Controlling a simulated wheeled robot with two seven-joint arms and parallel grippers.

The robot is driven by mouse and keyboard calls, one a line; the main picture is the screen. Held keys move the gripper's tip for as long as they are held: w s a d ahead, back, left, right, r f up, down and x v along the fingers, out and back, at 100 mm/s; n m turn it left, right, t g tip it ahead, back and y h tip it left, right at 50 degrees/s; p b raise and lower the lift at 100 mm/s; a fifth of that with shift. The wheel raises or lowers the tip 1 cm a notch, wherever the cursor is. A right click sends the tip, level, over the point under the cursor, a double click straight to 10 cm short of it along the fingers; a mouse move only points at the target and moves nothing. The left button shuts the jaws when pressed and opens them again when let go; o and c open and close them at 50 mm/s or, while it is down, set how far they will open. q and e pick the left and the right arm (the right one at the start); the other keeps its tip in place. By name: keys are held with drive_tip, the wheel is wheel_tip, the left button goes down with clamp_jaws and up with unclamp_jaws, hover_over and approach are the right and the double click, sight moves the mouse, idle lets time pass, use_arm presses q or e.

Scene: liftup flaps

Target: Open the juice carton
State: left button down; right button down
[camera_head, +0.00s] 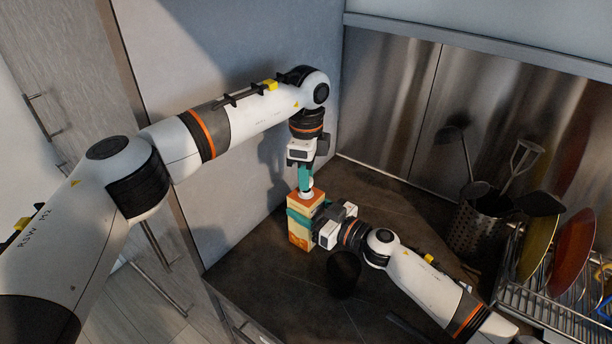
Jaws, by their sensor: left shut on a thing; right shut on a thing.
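An orange and cream juice carton (299,238) stands upright on the dark countertop, near its left front edge. My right gripper (299,215) comes in from the right and is shut around the carton's upper body, with a teal finger across its side. My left gripper (305,184) points straight down above the carton. Its teal fingers are shut on the white cap (306,192) at the carton's top. The fingers hide much of the cap, so I cannot tell whether it is still seated on the carton.
A dark cup (343,272) stands on the countertop (265,285) just below my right wrist. A metal utensil holder (479,226) and a dish rack (548,318) with coloured plates (571,243) are at the right. A wall panel rises behind the carton at the left.

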use_arm(q)
drive_tip(key=shift+r, duration=0.2)
drive_tip(key=shift+r, duration=1.95)
use_arm(e)
drive_tip(key=shift+c, duration=2)
unclamp_jaws()
